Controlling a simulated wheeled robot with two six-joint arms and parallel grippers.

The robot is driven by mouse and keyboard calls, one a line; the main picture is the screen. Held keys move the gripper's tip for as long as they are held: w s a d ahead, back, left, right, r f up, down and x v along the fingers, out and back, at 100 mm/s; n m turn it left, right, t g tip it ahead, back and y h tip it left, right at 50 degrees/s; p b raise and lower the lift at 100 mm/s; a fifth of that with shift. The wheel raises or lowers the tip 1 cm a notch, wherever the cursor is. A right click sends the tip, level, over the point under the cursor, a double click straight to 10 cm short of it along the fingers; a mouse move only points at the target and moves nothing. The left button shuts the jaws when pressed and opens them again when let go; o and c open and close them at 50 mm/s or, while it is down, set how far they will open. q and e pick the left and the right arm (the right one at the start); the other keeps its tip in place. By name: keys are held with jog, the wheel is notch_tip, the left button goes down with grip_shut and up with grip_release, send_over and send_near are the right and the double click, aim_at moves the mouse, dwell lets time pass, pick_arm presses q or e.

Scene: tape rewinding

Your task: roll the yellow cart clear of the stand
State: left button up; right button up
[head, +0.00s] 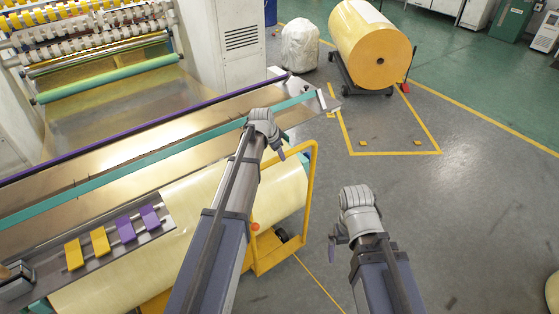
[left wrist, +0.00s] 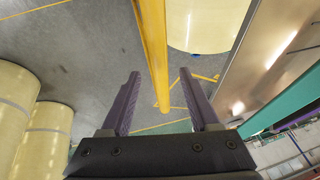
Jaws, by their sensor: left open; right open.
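The yellow cart (head: 275,261) stands beside and partly under the long metal bed of the machine (head: 150,130), which I take as the stand. A pale yellow roll (head: 292,195) lies at the cart. The cart's upright yellow handle (head: 314,165) faces right. My left gripper (head: 281,153) is at the handle's top. In the left wrist view, a yellow bar of the handle (left wrist: 152,35) runs between the open fingers of my left gripper (left wrist: 160,74), with gaps on both sides. My right gripper (head: 335,243) is open and empty, right of the handle. My left arm hides part of the cart.
Another large roll on a dark dolly (head: 371,45) stands at the back, with a wrapped white bundle (head: 300,45) to its left. Yellow lines (head: 395,153) mark the floor. The grey floor (head: 470,220) on the right is mostly clear. Pale rolls (left wrist: 40,140) show in the left wrist view.

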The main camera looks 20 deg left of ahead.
pick_arm(q)
jog(key=b+x, duration=0.2)
jog(key=x, duration=0.2)
jog(key=shift+b, duration=0.3)
jog(key=shift+r, duration=0.1)
grip_shut()
dwell(1.1)
